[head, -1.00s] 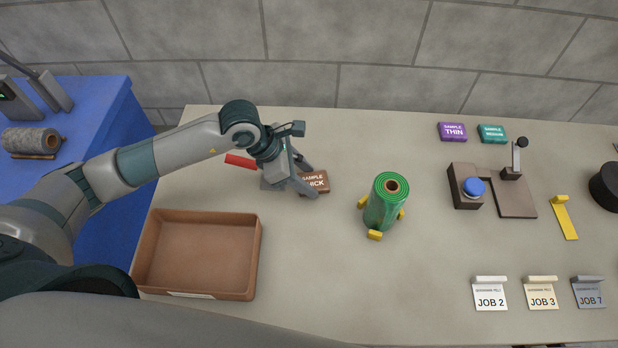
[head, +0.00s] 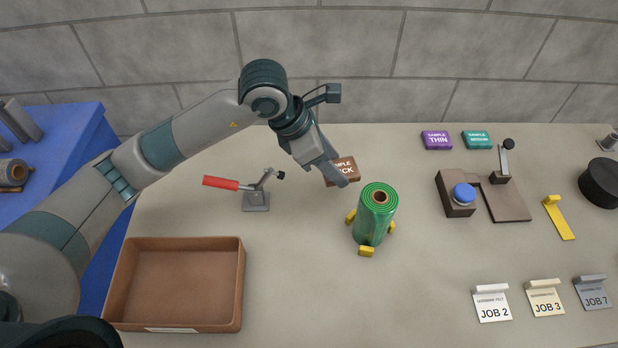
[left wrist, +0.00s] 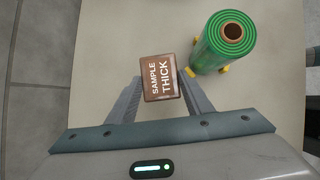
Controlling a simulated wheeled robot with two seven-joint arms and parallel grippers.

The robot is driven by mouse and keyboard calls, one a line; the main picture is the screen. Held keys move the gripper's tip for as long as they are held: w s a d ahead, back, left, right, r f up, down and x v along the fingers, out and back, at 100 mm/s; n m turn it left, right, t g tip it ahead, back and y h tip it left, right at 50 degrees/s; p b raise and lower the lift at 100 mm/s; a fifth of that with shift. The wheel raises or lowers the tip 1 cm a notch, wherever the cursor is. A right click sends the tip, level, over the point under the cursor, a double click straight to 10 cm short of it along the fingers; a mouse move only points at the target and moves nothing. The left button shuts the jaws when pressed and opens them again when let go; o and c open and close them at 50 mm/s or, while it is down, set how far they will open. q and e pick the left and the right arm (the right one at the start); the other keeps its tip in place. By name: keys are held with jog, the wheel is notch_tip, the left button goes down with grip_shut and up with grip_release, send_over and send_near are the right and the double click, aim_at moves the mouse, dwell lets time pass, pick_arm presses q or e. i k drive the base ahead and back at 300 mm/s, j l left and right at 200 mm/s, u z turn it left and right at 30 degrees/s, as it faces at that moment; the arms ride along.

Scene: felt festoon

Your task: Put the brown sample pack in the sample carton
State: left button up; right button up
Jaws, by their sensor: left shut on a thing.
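The brown sample pack (head: 344,170), lettered "SAMPLE THICK" in the left wrist view (left wrist: 160,78), is between the fingers of my left gripper (head: 334,177). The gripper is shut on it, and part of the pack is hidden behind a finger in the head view. It looks held above the table, just behind the green roll. The sample carton appears to be the open brown tray (head: 240,290) at the front left; it is empty, with a pale label on its front. My right gripper is not in view.
A green felt roll (head: 375,215) on yellow feet stands close to the pack. A red-handled clamp (head: 256,200) stands between gripper and carton. Purple (head: 437,140) and teal (head: 477,140) packs, a blue-button device (head: 464,192) and job cards (head: 491,303) are at right.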

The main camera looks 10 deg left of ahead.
aim_at(153, 288)
jog(key=k+j+z, duration=0.15)
jog(key=k+j, duration=0.75)
jog(key=j, duration=0.15)
